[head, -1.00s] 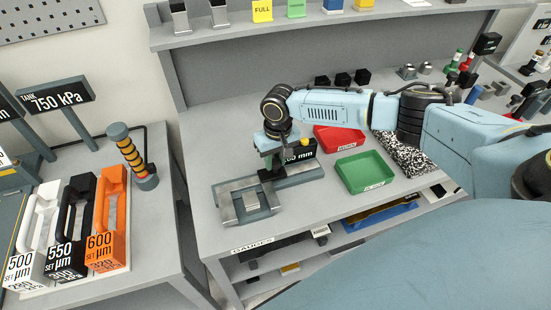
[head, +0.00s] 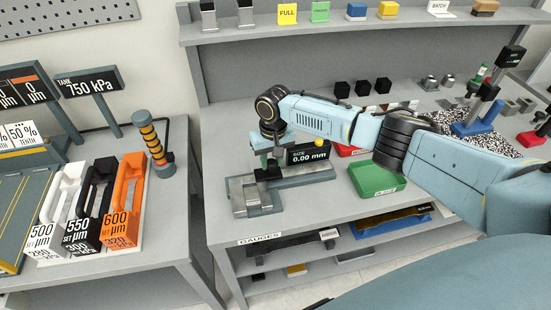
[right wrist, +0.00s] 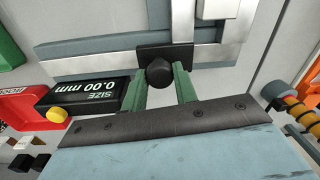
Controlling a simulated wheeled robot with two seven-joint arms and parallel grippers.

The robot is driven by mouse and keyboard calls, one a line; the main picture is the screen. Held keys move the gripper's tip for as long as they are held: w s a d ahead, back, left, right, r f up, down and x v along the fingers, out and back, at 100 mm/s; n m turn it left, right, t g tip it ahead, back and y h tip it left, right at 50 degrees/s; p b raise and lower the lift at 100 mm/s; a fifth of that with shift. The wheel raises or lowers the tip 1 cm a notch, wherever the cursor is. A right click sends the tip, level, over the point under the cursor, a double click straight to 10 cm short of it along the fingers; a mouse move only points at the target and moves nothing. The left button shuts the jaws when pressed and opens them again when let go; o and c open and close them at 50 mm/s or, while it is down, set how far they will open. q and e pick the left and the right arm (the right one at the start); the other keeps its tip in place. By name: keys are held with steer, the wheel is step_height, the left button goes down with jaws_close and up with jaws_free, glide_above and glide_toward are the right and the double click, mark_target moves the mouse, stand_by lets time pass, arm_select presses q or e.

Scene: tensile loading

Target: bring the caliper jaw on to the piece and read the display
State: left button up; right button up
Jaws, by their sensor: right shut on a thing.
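The caliper (head: 308,179) lies on the bench as a grey bar with silver jaw blocks (head: 241,192) at its left end. Its black display (head: 308,156) reads SIZE 0.00 mm and has a yellow button; it also shows upside down in the right wrist view (right wrist: 95,92). My right gripper (head: 265,163) is over the caliper, left of the display. In the right wrist view its green fingers (right wrist: 160,80) are shut on a black knob (right wrist: 160,72) of the caliper's slide. I cannot clearly tell a piece apart from the silver jaw blocks. My left gripper is not in view.
A green tray (head: 376,181) and a partly hidden red tray (head: 348,150) stand right of the caliper. Three black blocks (head: 362,88) stand behind. Bare bench top lies left of the caliper.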

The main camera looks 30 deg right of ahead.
steer(key=o, duration=0.5)
steer(key=shift+a, duration=0.15)
steer(key=shift+c, duration=0.2)
steer(key=o, duration=0.4)
steer(key=r, duration=1.3)
steer(key=shift+d+r, duration=0.25)
steer(key=shift+d, duration=0.1)
steer(key=shift+f, duration=0.1)
